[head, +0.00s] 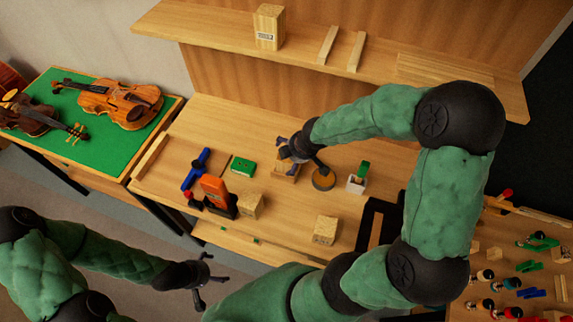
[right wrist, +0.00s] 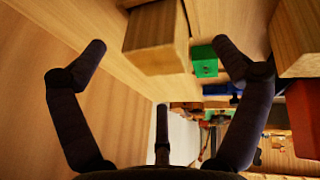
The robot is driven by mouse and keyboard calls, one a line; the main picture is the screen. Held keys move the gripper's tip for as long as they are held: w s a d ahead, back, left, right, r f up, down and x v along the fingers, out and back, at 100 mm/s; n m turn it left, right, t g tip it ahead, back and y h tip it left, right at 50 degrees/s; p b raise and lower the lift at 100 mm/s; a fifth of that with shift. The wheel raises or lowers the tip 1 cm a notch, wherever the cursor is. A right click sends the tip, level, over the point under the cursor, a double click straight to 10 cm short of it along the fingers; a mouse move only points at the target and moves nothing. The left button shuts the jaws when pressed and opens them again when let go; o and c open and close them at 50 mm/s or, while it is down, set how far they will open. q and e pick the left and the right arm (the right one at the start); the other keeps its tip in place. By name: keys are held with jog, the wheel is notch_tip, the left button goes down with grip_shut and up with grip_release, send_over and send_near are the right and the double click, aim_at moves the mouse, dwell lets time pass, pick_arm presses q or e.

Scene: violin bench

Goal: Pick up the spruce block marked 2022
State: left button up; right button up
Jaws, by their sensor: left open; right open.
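My right gripper (head: 290,151) is open at the bench's middle. In the right wrist view a wooden block (right wrist: 157,38) shows between its open fingers, apparently ungripped. My left gripper (head: 208,281) is open and empty in front of the bench.
An orange tool (head: 215,192), a blue tool (head: 195,170), a green box (head: 243,166), a round dark-topped item (head: 323,178) and a white cup (head: 356,184) stand close to the blocks. Violins (head: 120,101) lie on a green mat at left. The shelf overhangs the bench's back.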

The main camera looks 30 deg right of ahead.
jog(key=shift+w+b+x, duration=0.1)
jog(key=shift+b+x, duration=0.5)
jog(key=shift+x, duration=0.7)
jog(key=shift+w+b+x, duration=0.15)
jog(key=shift+b+x, duration=0.4)
jog(key=shift+x, duration=0.8)
jog(key=shift+a+r, duration=0.1)
jog(key=shift+r, duration=0.05)
jog(key=c, duration=1.2)
